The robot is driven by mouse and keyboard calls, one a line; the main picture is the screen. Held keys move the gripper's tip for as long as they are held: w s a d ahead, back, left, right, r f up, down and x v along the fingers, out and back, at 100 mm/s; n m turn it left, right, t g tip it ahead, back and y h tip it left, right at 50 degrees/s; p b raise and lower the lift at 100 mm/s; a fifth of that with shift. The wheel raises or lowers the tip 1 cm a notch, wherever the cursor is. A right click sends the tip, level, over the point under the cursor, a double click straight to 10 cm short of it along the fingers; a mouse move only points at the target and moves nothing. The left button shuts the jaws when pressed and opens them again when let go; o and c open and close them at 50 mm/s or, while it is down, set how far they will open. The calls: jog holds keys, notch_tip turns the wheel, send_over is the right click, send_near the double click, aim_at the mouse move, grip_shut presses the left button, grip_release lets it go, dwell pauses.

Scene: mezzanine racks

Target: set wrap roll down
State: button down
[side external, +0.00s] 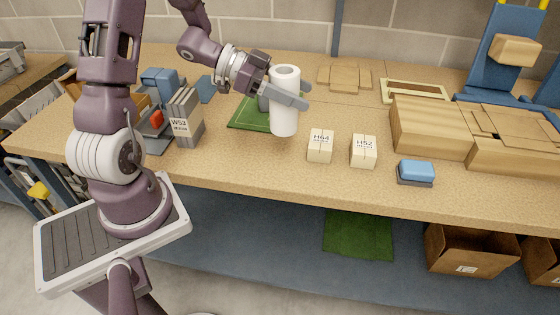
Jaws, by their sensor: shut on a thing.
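The wrap roll (284,118) is a white upright cylinder with a hollow core showing at its top. My gripper (290,98) reaches it from the left and is shut around its upper half. One grey finger crosses the front of the roll; the far finger is mostly hidden behind it. The roll is upright over the wooden bench top (230,168). I cannot tell from this view whether its lower end touches the bench or hangs just above it.
A green mat (246,117) lies behind the roll. Small boxes H64 (320,146) and H52 (364,151) stand to its right, then a blue block (416,171). A grey W53 holder (184,120) stands left. Large cardboard boxes (430,127) fill the right. The front bench strip is clear.

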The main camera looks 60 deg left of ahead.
aim_at(274, 127)
jog(key=s, duration=0.1)
jog(key=s+d, duration=0.1)
jog(key=shift+s+d+f, duration=0.1)
jog(key=shift+s+f, duration=0.05)
jog(key=shift+s, duration=0.2)
notch_tip(274, 127, down, 9)
jog(key=shift+c, duration=2.2)
grip_release()
jog(key=shift+f, duration=0.15)
jog(key=v, duration=0.7)
jog(key=shift+s+a+r, duration=0.1)
jog(key=shift+a+r, duration=0.15)
